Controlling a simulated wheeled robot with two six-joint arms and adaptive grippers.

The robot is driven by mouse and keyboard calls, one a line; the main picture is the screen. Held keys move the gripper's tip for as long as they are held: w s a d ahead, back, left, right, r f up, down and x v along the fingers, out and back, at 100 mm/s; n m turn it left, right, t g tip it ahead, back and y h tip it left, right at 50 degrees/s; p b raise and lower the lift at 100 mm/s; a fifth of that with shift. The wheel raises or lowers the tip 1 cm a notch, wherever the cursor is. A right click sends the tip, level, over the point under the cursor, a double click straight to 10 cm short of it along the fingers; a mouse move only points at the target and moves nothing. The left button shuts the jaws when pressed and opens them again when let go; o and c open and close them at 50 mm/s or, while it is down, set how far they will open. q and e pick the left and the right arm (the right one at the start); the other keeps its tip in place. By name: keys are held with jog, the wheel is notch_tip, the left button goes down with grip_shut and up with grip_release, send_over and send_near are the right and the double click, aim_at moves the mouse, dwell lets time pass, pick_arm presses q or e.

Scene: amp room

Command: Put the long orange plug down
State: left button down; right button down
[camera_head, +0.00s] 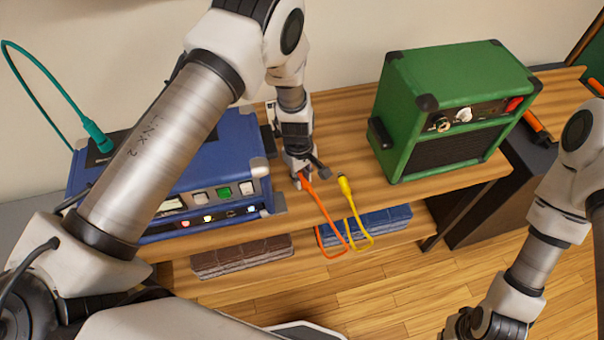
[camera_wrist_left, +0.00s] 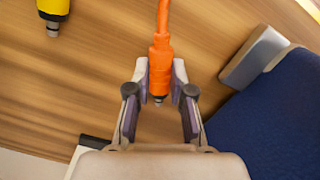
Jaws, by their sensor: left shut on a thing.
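The long orange plug (camera_wrist_left: 160,65) is between the fingers of my left gripper (camera_wrist_left: 160,85), with its metal tip pointing back toward the palm. My left gripper (camera_head: 300,178) is shut on it, low over the wooden shelf top between the blue amp and the green amp. The orange cable (camera_head: 322,208) runs from the gripper over the shelf's front edge. I cannot tell whether the plug touches the wood. My right gripper (camera_head: 478,326) is only partly in view at the bottom right; its fingers do not show clearly.
A yellow plug (camera_head: 345,185) lies on the shelf top (camera_head: 335,125) just right of my left gripper. The blue amp (camera_head: 225,150) is close on the left, the green amp (camera_head: 440,105) on the right. A teal plug (camera_head: 98,136) stands on the blue amp.

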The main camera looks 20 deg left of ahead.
pick_arm(q)
jog(key=shift+f, duration=0.15)
jog(key=shift+f, duration=0.1)
jog(key=c, duration=1)
grip_release()
jog(key=shift+r, duration=0.25)
jog(key=r, duration=0.4)
jog(key=r+b, duration=0.1)
jog(key=r, duration=0.3)
jog(key=a+r, duration=0.1)
jog(key=r, duration=0.3)
jog(key=shift+w, duration=0.25)
jog(key=shift+s+d+f, duration=0.1)
jog(key=shift+f, duration=0.05)
